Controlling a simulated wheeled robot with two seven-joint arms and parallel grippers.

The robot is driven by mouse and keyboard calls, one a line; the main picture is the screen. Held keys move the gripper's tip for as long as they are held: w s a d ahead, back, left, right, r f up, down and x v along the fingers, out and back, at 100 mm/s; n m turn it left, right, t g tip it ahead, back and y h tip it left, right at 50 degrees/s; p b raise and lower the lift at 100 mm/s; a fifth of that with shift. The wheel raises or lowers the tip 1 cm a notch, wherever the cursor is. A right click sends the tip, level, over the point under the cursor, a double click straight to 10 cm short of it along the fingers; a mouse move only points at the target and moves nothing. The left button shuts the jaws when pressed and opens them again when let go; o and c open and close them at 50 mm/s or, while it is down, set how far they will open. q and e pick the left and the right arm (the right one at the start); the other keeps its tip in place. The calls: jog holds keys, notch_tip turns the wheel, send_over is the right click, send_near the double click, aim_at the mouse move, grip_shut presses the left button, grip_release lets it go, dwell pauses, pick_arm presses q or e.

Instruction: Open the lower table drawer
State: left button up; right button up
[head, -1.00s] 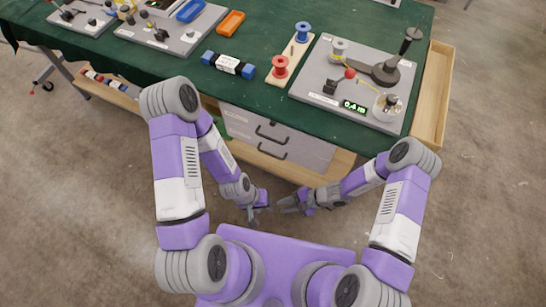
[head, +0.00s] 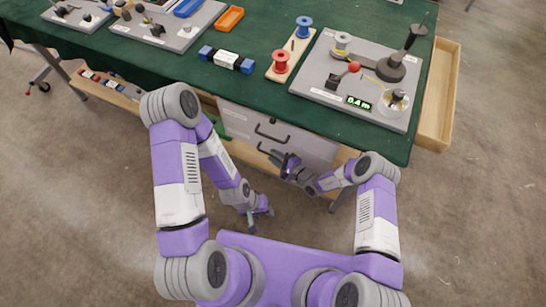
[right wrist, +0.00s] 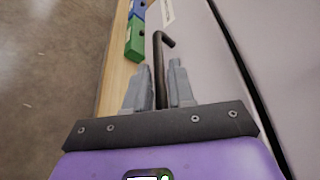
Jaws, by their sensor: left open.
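The table's grey drawer unit (head: 235,119) has two stacked fronts; both look shut. The upper dark handle (head: 271,136) is clear. My right gripper (head: 278,160) is at the lower drawer front and hides most of its handle in the head view. In the right wrist view, the lower drawer's dark bar handle (right wrist: 158,72) runs between the two grey fingers of my right gripper (right wrist: 159,85). Gaps show on both sides of the bar, so the fingers look open around it. My left gripper (head: 258,214) is open and empty, low in front of the table.
A wooden shelf edge (right wrist: 113,60) runs beside the drawer, with blue and green blocks (right wrist: 135,35) on it. The green-topped table (head: 262,93) above holds spools and a grey device board (head: 320,78). An open wooden tray (head: 437,100) sticks out at right. Floor in front is free.

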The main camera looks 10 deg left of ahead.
jog(key=shift+w+a+f, duration=0.15)
jog(key=shift+w+a, duration=0.2)
jog(key=shift+a, duration=0.25)
grip_shut()
jog(key=shift+s, duration=0.1)
